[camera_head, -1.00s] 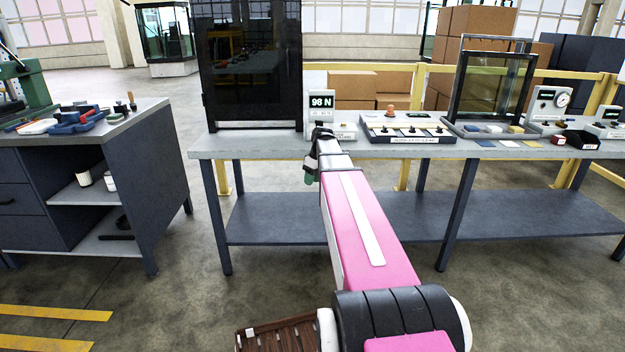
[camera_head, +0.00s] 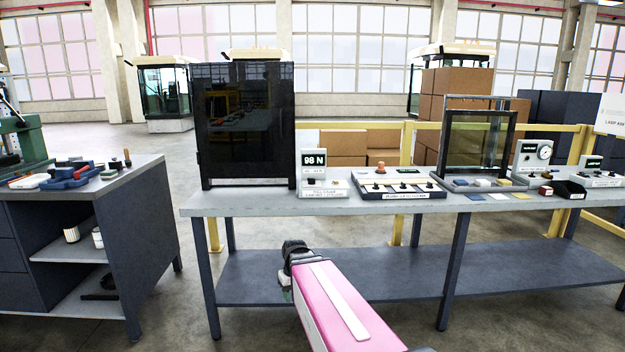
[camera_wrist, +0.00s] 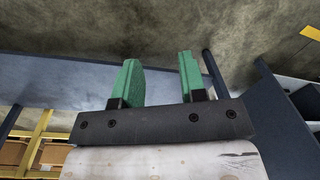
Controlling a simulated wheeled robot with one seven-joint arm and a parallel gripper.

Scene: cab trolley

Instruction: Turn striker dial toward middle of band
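A white instrument (camera_head: 314,160) with a "98 N" readout stands on the bench, with a small dark knob (camera_head: 311,181) on its labelled base. Another instrument with a round dial face (camera_head: 544,153) stands at the bench's right. No label that I can read says which one is the striker dial. My gripper shows in the wrist view (camera_wrist: 160,78) with its two green fingers apart and nothing between them. In the head view my gripper (camera_head: 286,284) is low, in front of the bench and below its top, apart from both instruments. My own arm partly hides its fingers there.
The grey bench top (camera_head: 250,204) has a lower shelf (camera_head: 400,275). A dark panel (camera_head: 246,125), a control tray (camera_head: 398,187) and a framed glass pane (camera_head: 477,145) stand on it. A dark cabinet (camera_head: 130,240) is at left. Floor is clear between them.

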